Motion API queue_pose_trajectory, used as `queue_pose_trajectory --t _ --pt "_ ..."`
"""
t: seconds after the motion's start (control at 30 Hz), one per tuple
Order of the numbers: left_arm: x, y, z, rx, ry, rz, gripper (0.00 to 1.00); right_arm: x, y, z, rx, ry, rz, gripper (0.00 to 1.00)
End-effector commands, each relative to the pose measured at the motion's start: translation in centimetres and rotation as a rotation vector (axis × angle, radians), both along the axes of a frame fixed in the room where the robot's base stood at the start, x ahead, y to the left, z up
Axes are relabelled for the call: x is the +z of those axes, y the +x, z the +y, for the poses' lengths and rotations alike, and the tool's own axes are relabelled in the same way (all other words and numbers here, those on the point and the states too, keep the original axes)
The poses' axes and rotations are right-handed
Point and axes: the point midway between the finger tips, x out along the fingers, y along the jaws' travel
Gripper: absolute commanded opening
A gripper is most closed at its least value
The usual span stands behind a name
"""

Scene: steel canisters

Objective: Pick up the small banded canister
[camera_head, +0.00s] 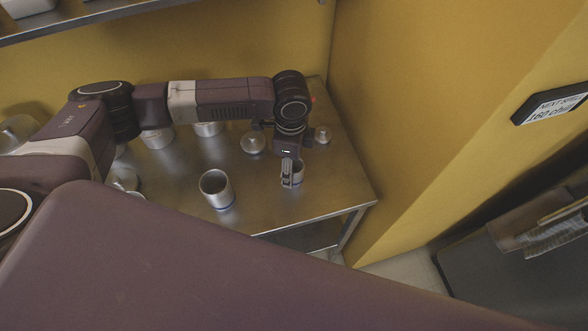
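A small open steel canister (299,174) stands near the right part of the steel table, partly hidden by my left gripper. A bluish band seems to show low on it. My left gripper (290,181) points down right at this canister, overlapping its left side. I cannot tell whether its fingers are closed on the wall or only beside it. A larger open canister (216,188) with a blue band at its base stands upright to the left, apart from the gripper. My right gripper is not in view.
On the steel table (262,205) stand a domed lid or canister (253,143) and a smaller knobbed one (323,134) farther back. More canisters stand at left, partly behind my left arm. Yellow walls close off the back and right. The table's right front corner is clear.

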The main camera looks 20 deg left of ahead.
Motion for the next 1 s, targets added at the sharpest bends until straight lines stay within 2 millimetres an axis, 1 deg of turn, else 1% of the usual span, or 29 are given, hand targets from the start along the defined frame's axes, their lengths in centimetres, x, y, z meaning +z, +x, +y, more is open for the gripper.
queue_pose_trajectory --t 0.17,0.2,0.6,0.87,1.0 --pt "-0.05 0.0 -0.03 0.0 -0.001 0.0 0.56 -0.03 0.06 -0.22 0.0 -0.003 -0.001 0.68" --pt "-0.04 0.0 -0.03 0.0 0.0 0.0 0.54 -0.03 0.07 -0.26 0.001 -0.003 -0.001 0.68" --pt "0.01 0.02 -0.03 0.0 -0.001 -0.001 0.11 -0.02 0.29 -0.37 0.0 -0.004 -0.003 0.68" --pt "0.14 0.05 -0.03 0.0 -0.001 -0.001 0.11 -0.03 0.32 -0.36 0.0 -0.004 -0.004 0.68" --pt "0.91 0.13 -0.04 0.001 -0.001 -0.002 0.11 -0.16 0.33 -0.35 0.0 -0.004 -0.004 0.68"
